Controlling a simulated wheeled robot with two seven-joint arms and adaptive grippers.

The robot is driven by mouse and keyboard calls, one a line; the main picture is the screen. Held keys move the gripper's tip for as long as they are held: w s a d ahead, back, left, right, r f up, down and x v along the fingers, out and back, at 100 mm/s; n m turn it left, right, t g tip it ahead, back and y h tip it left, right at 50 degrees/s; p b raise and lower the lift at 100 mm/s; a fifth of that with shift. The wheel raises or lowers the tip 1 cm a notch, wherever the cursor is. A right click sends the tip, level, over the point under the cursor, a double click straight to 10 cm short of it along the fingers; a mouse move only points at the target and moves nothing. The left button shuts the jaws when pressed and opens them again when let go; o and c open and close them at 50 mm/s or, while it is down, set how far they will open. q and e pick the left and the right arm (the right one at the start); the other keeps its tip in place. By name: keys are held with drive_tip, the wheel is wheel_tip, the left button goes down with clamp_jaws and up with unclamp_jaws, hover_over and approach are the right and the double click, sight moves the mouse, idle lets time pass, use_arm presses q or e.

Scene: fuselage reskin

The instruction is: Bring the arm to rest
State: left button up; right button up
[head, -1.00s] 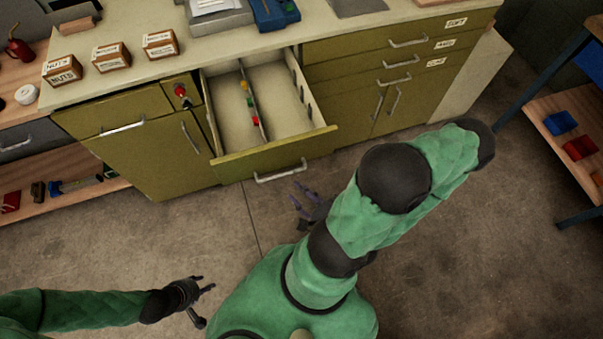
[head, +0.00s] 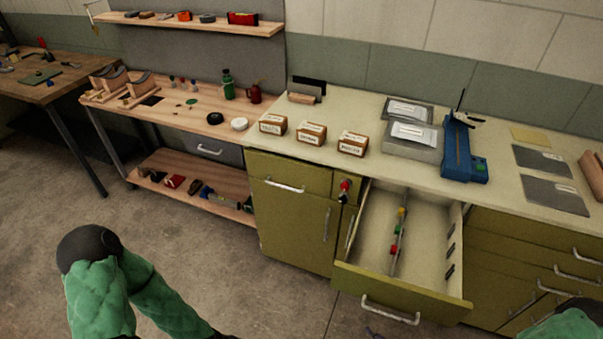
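My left arm shows at the lower left, its green sleeve and dark elbow cap over the floor. Its forearm runs out of the bottom edge, so the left gripper is out of view. A bit of my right arm's green sleeve shows at the bottom right corner. A small purplish sliver at the bottom edge, below the open drawer (head: 423,286), looks like the fingertips of my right gripper (head: 376,335). Too little of it shows to tell whether it is open or shut.
The olive cabinet (head: 291,229) has its drawer pulled out, with small coloured pieces (head: 397,230) inside. Labelled boxes (head: 311,133) and a blue tool (head: 462,150) stand on the counter. A wooden bench (head: 180,110) stands left. The floor (head: 200,270) before it is clear.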

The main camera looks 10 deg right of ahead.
drive_tip(key=w+a+f+n+g, duration=0.1)
drive_tip(key=a+f+n+g, duration=0.1)
drive_tip(key=a+n+g, duration=0.3)
drive_tip(key=w+a+f+n+g+y+p, duration=0.1)
drive_tip(key=a+n+g, duration=0.4)
drive_tip(key=a, duration=0.6)
wheel_tip(320, 180, down, 2)
drive_tip(key=shift+w+f+n, duration=0.1)
drive_tip(key=shift+w+n, duration=0.5)
drive_tip(key=shift+n, duration=0.1)
